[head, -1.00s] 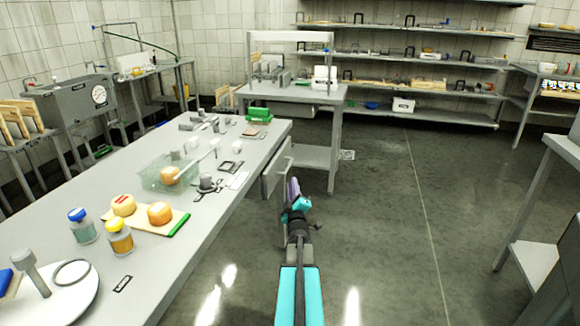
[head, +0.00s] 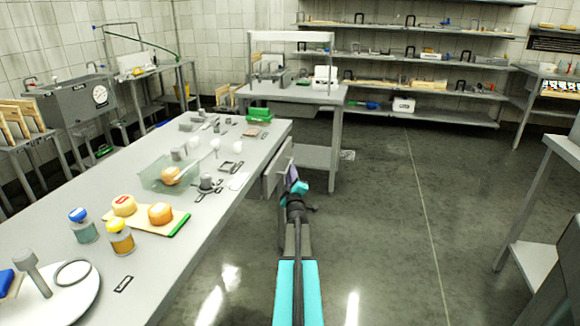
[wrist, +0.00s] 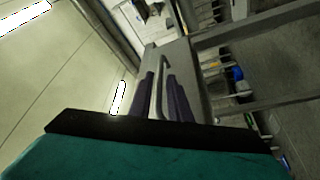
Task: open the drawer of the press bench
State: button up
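A grey drawer front (head: 271,178) is at the right side of the long grey bench (head: 222,215) in the head view. I cannot tell whether it stands out from the bench. Its upright bar handle (head: 287,152) is partly behind my gripper (head: 292,173). In the wrist view the bent grey handle (wrist: 160,75) runs between the two purple fingers of my gripper (wrist: 162,98). The fingers are apart, one on each side of the bar, and do not visibly clamp it.
The bench carries cheese wheels on a board (head: 176,228), jars, a clear tub (head: 152,180) and small tools. A smaller table (head: 300,92) with a white frame stands behind. The floor (head: 390,220) right of my arm is clear.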

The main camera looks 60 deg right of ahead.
jog(key=shift+x, duration=2.65)
grip_shut()
jog(key=shift+a+r, duration=0.1)
jog(key=shift+a, duration=0.4)
jog(key=shift+w+d, duration=0.1)
jog(key=shift+d, duration=0.2)
